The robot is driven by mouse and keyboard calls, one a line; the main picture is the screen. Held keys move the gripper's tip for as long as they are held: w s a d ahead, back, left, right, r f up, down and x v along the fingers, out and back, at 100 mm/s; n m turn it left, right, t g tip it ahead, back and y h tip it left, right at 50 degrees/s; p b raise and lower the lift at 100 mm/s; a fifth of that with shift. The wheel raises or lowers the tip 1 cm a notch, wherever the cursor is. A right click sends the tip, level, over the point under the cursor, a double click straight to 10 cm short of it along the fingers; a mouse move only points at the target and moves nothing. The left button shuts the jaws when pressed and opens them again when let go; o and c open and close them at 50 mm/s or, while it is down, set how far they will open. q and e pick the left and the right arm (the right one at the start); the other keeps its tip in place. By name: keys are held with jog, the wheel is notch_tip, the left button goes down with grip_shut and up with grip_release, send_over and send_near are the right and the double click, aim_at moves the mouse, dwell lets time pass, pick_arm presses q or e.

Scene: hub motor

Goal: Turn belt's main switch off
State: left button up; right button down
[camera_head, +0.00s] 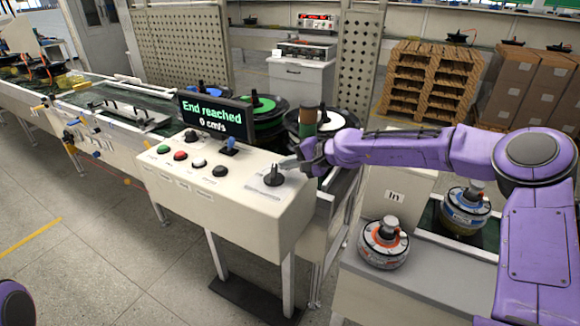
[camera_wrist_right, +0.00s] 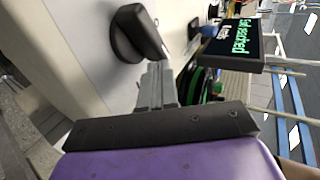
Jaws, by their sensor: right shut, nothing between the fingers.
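The belt's control box (camera_head: 228,222) stands in the middle of the head view. A black rotary main switch (camera_head: 273,176) sits at the right end of its top; it also shows in the right wrist view (camera_wrist_right: 136,34). My right gripper (camera_head: 284,163) is shut and empty. Its fingertips are right beside the switch knob; I cannot tell whether they touch it. In the right wrist view the shut fingers (camera_wrist_right: 155,75) point at the knob. My left gripper is not in view; only a purple piece of mine shows at the bottom left.
The box top also carries green, red, white and black buttons (camera_head: 198,160) and a blue-handled switch (camera_head: 229,147). A display (camera_head: 216,115) behind reads "End reached, 0 cm/s". Hub motors (camera_head: 384,243) sit to the right. The conveyor (camera_head: 100,105) runs to the left.

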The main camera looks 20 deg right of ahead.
dwell(0.7)
jog(key=shift+s+d+r, duration=0.1)
jog(key=shift+d+r, duration=0.1)
jog(key=v, duration=0.9)
jog(key=shift+s, duration=0.4)
jog(key=shift+d+r, duration=0.15)
